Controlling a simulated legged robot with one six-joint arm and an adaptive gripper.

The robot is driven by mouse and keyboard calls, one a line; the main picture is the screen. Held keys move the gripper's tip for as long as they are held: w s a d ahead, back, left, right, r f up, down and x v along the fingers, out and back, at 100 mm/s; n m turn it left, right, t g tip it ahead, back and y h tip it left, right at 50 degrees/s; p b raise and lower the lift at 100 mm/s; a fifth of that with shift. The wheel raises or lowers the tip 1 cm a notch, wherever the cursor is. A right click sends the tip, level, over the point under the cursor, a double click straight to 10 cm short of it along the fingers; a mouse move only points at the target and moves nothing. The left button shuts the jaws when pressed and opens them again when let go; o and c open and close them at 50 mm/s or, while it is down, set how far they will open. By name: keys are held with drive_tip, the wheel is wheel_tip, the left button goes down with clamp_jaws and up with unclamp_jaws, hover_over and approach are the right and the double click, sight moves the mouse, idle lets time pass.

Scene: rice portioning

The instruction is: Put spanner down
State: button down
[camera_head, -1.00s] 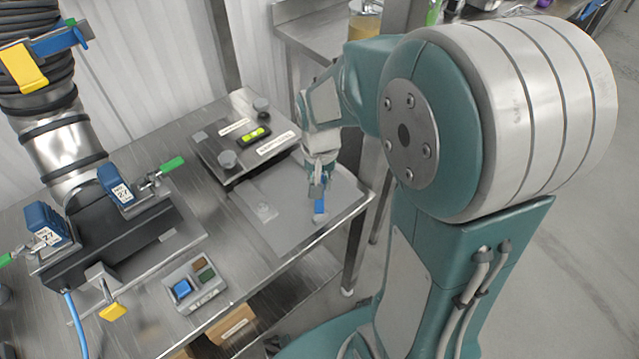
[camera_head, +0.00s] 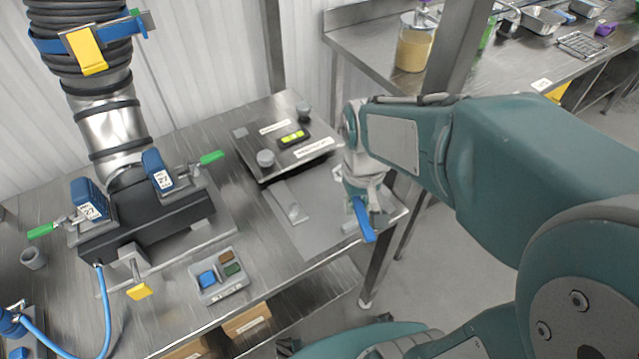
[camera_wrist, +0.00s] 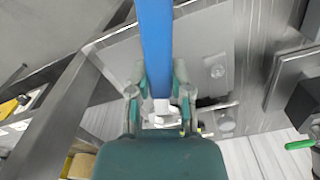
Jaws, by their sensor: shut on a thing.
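The spanner shows as a blue handle (camera_head: 363,220) at my gripper, over the right end of the grey mat (camera_head: 290,235) on the steel table. My gripper (camera_head: 360,198) is shut on it. In the wrist view the blue bar (camera_wrist: 156,45) runs up from between my gripper's fingers (camera_wrist: 160,85). The spanner's far end is not clear in either view. In the head view the handle points down and slightly right, near the table's front right edge. I cannot tell whether it touches the mat.
A small tray with coloured blocks (camera_head: 222,288) is at front left. A clamp fixture on a black block (camera_head: 150,225) stands further left. The table's right edge is close to my gripper.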

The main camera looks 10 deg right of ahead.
sight(362, 230)
drive_tip(key=s+n, duration=0.1)
drive_tip(key=s+r+n, duration=0.1)
drive_tip(key=s, duration=0.1)
drive_tip(key=s+a+n, duration=0.1)
drive_tip(key=s, duration=0.1)
drive_tip(key=shift+s+r+n, duration=0.25)
drive_tip(key=shift+r+n, duration=0.05)
drive_tip(key=shift+n, duration=0.1)
drive_tip(key=w+f, duration=0.3)
drive_tip(key=w, duration=0.1)
drive_tip(key=w+f, duration=0.3)
drive_tip(key=w, duration=0.1)
drive_tip(key=w+f, duration=0.3)
drive_tip(key=w, duration=0.2)
drive_tip(key=shift+w+a, duration=0.1)
drive_tip(key=shift+w+f, duration=0.15)
drive_tip(key=shift+f, duration=0.1)
drive_tip(key=shift+w+f, duration=0.2)
drive_tip(key=shift+f, duration=1.5)
drive_tip(key=c, duration=0.5)
unclamp_jaws()
drive_tip(key=shift+f, duration=0.1)
drive_tip(key=shift+c, duration=0.2)
